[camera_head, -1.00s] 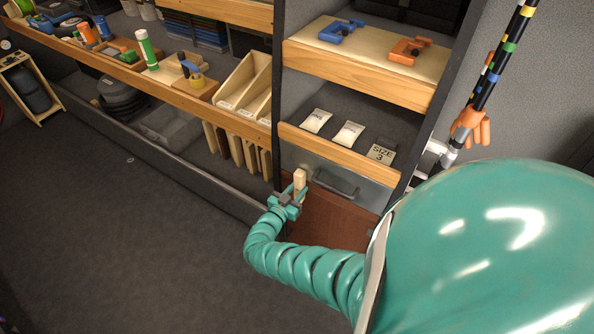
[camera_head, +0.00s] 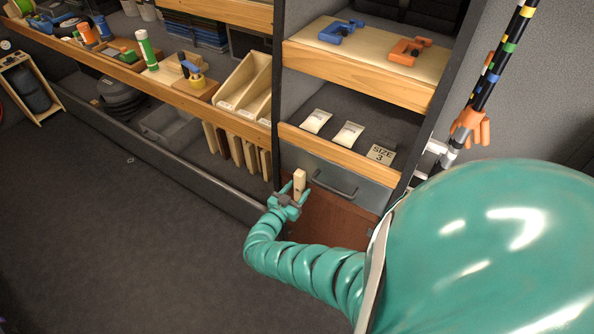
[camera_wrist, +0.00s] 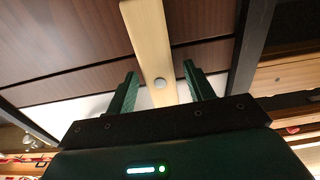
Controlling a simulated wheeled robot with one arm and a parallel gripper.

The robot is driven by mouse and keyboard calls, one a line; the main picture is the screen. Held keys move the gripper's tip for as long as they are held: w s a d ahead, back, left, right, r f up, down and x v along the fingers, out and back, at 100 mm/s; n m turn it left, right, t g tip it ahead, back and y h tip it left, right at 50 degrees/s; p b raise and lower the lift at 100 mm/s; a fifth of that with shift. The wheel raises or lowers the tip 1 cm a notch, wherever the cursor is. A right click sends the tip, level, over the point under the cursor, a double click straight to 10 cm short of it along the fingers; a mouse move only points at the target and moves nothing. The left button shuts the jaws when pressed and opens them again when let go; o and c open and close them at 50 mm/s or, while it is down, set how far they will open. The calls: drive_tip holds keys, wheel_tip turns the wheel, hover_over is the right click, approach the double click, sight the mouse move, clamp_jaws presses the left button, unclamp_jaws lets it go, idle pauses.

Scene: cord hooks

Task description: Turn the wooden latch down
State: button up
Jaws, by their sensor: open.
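The wooden latch (camera_head: 300,182) is a pale, narrow bar near the top left corner of the reddish-brown panel below the grey drawer. It stands roughly upright in the head view. In the wrist view the latch (camera_wrist: 149,45) runs from the top edge down between the fingers, with a round grey pivot or screw head on it. My gripper (camera_head: 290,191) is at the latch, with its teal fingers apart on either side of it. In the wrist view my gripper (camera_wrist: 160,88) is open, with visible gaps between each finger and the wood. The latch's lower end is hidden by the gripper.
A grey drawer (camera_head: 352,172) with a dark handle (camera_head: 334,186) is just right of the latch. A dark upright post (camera_head: 277,90) stands to the left. Shelves with packets and clamps are above. The floor (camera_head: 120,230) at left is clear.

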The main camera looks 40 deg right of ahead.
drive_tip(key=v, duration=1.7)
drive_tip(key=shift+s+a, duration=0.1)
drive_tip(key=shift+a, duration=0.05)
